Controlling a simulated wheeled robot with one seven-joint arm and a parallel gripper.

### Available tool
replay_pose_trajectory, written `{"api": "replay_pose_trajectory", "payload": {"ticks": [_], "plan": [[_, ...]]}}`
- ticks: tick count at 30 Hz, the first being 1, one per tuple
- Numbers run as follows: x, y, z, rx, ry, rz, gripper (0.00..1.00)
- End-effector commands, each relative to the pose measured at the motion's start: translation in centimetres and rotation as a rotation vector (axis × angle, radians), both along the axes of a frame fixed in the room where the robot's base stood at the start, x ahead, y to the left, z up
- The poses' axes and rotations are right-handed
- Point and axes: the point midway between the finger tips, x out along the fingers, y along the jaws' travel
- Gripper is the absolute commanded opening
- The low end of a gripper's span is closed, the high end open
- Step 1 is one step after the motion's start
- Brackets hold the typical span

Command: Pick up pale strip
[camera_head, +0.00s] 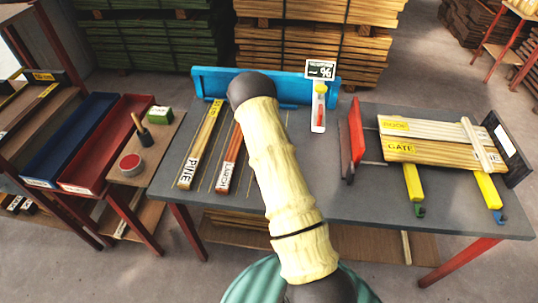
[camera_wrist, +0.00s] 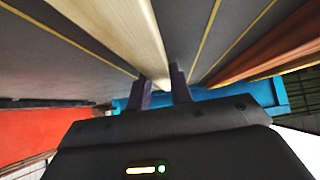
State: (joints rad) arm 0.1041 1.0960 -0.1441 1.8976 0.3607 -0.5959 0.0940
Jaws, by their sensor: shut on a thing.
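A pale strip (camera_wrist: 128,32) runs from the top of the wrist view down to my gripper (camera_wrist: 161,88). Its end is between the two dark fingers, and my gripper is shut on it. Whether the strip touches the table is hard to tell. In the head view my pale arm covers my gripper and this strip.
The grey table (camera_head: 345,198) has a blue back rail (camera_head: 213,83). PINE (camera_head: 203,140) and LARCH (camera_head: 231,160) strips lie left of my arm. A red upright plate (camera_head: 356,127) and a GATE board (camera_head: 430,152) with yellow clamps stand right.

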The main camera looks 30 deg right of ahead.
Motion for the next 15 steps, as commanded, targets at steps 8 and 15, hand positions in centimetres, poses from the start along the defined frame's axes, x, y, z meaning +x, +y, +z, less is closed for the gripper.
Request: {"api": "replay_pose_trajectory", "payload": {"ticks": [8, 15], "plan": [[0.1, 0.0, 0.4, -0.001, -0.001, 0.000, 0.00], [0.1, 0.0, 3.2, 0.000, -0.005, 0.001, 0.00]]}}
